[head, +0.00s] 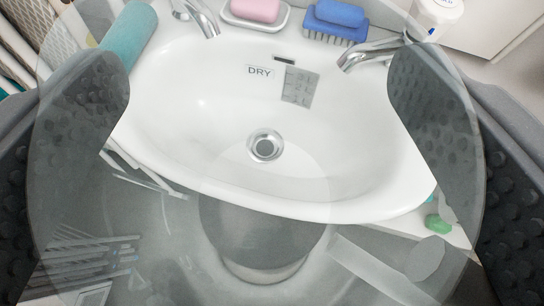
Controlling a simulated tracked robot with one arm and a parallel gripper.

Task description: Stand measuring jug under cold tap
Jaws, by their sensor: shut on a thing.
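My gripper (258,95) has its two dark, studded pads at the left and right of the head view. It is shut on a large, clear, see-through round vessel, which looks like the measuring jug (165,235). The jug fills most of the view, and the basin shows through it. The white basin (160,110) has a drain and a DRY label. A chrome tap (368,52) stands at its back right. Another chrome tap (203,18) stands at its back left. No hot or cold marking is readable. I cannot tell the jug's height over the basin.
Along the back rim lie a pink soap (255,10) in a dish and a blue brush (338,16). A white bottle (437,14) stands by the right tap. A teal roll (130,35) lies at left. A green soap (437,224) lies at right. The basin's inside looks clear.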

